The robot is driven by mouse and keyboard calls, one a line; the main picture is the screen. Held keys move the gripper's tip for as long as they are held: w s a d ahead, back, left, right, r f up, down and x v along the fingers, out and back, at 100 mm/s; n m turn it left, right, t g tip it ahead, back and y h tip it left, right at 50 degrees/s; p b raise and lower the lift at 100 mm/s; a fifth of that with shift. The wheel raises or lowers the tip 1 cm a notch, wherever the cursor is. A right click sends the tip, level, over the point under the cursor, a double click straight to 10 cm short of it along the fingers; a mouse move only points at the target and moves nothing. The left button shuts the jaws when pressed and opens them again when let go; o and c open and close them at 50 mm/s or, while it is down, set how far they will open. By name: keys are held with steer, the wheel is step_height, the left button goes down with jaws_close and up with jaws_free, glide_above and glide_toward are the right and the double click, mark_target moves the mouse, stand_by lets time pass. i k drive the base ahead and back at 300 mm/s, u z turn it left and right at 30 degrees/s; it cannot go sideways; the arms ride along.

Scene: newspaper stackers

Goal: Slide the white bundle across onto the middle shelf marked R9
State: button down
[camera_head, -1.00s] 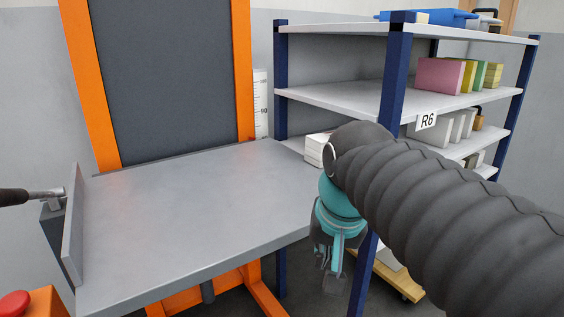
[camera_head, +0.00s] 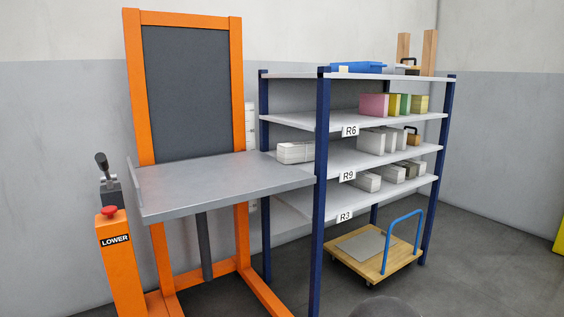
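A white bundle (camera_head: 295,152) of flat, stacked layers lies at the left end of the shelf marked R9 (camera_head: 348,176), just past the right edge of the grey lift platform (camera_head: 220,182). It looks to rest on the shelf, with nothing touching it. The platform is bare and about level with that shelf. My gripper is out of view; only a dark rounded piece of my arm shows at the bottom edge.
More white blocks (camera_head: 378,141) stand further right on R9. Coloured blocks (camera_head: 374,104) stand on R6 and pale blocks (camera_head: 368,182) on R3. A blue corner post (camera_head: 320,220) stands in front. A wooden trolley (camera_head: 372,255) and an orange lever stand (camera_head: 118,262) are on the floor.

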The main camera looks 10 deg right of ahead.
mark_target(303, 150)
steer(key=u, duration=0.75)
steer(key=i, duration=0.85)
steer(key=z, duration=0.6)
steer(key=i, duration=0.65)
steer(key=z, duration=0.65)
